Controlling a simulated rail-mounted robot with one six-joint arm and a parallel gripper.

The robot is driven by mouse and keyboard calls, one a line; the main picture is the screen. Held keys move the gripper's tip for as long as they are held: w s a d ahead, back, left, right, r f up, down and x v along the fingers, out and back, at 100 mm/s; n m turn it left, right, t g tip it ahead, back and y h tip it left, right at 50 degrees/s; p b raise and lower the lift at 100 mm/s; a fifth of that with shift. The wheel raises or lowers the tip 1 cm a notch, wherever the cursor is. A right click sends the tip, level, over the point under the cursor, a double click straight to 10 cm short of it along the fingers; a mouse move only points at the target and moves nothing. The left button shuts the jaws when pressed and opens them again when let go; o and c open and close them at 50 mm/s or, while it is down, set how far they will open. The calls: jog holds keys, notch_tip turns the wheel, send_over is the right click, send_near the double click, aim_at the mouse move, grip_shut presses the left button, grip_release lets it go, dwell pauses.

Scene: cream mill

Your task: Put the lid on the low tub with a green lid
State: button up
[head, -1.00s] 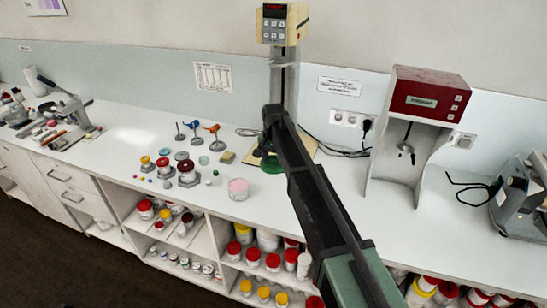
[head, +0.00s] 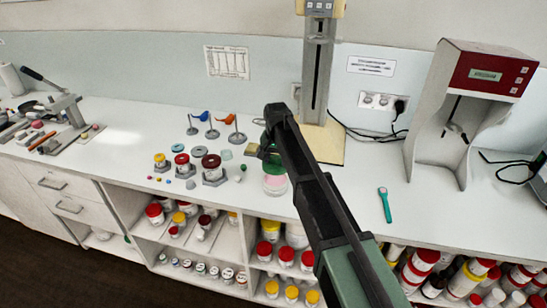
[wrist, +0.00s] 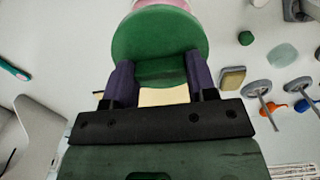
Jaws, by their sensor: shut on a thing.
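The green lid (wrist: 158,38) is a flat round disc held at its near edge between the two dark fingers of my gripper (wrist: 160,78). In the head view the lid (head: 267,150) is partly hidden behind my arm. The low tub (head: 275,187), whitish with pink showing, stands on the bench just below and in front of the lid. In the wrist view a strip of the pink tub (wrist: 180,4) shows past the lid's far edge, and the lid covers the rest. I cannot tell whether lid and tub touch.
A teal-handled tool (head: 385,205) lies right. A red-topped mixer (head: 465,100) stands further right. Bench between tub and tool is mostly clear.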

jog(key=shift+a+f+b, duration=0.1)
jog(key=shift+f+b, duration=2.4)
jog(key=shift+f, duration=0.25)
jog(key=shift+f+b, duration=0.6)
jog(key=shift+b, duration=0.05)
jog(key=o, duration=1.3)
notch_tip(320, 180, up, 7)
jog(key=p, duration=0.7)
jog(key=shift+r, duration=0.15)
